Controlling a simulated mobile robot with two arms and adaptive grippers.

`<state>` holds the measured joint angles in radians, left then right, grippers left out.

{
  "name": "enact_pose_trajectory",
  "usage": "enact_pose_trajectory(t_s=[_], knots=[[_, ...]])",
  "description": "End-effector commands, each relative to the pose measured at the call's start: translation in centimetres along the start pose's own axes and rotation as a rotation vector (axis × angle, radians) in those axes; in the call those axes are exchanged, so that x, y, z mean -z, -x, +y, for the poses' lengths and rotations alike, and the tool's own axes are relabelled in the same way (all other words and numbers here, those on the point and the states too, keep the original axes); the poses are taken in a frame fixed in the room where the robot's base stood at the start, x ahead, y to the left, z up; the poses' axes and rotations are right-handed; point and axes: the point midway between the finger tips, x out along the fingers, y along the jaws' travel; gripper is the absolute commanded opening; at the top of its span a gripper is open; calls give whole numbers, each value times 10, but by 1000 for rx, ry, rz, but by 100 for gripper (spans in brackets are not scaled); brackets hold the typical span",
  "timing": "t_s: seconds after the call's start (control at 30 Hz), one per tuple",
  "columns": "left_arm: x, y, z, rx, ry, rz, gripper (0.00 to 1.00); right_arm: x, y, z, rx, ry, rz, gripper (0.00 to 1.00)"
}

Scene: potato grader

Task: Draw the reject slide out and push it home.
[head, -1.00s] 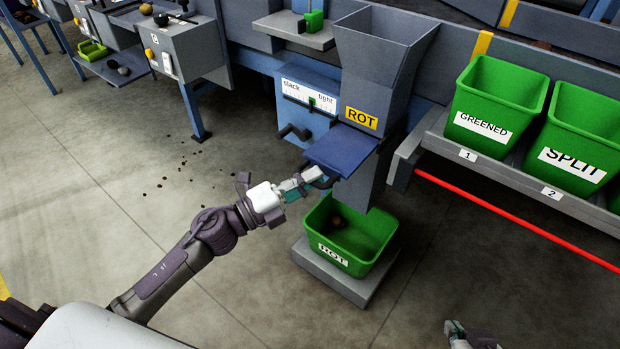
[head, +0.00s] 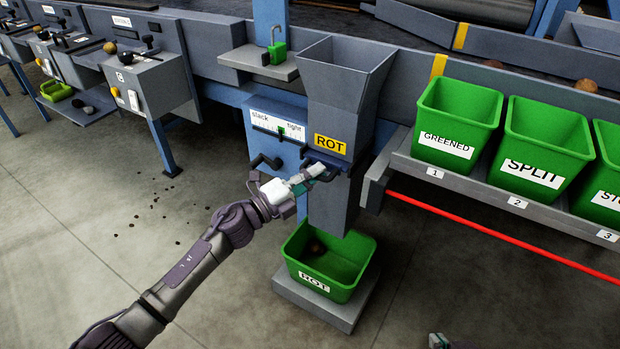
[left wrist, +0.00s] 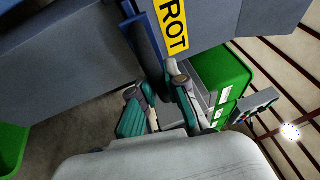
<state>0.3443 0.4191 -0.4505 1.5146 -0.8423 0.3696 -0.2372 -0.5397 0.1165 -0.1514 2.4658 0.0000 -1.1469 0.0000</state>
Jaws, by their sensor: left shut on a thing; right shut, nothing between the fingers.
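The reject slide (head: 318,155) is a dark blue plate in the front of the grey ROT chute (head: 345,110). Only a short front part shows below the yellow ROT label; the rest is inside the chute. My left gripper (head: 320,172) is shut on the slide's dark handle at its front edge. In the left wrist view the fingers (left wrist: 162,88) close around the dark handle, close under the ROT label. My right gripper (head: 438,341) shows only partly at the bottom edge, shut and empty, far from the slide.
A green ROT bin (head: 330,285) with a dark potato stands on a grey platform below the chute. A blue box with a slack–tight scale (head: 278,125) and a crank (head: 265,161) is left of the chute. Green bins and a red rail (head: 480,234) lie to the right.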

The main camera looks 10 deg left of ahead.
Motion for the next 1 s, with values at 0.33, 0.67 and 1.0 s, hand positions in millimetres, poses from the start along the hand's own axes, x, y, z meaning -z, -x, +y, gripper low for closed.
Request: enact_pose_trajectory(t_s=[0.33, 0.67, 1.0], knots=[[-2, 0, -1, 2, -1, -6, 39, 0, 0, 0, 0, 0, 0, 0], [-2, 12, 0, 0, 0, -6, 39, 0, 0, 0, 0, 0, -1, 0], [-1, 82, 0, -1, 0, -5, 39, 0, 0, 0, 0, 0, -1, 0]])
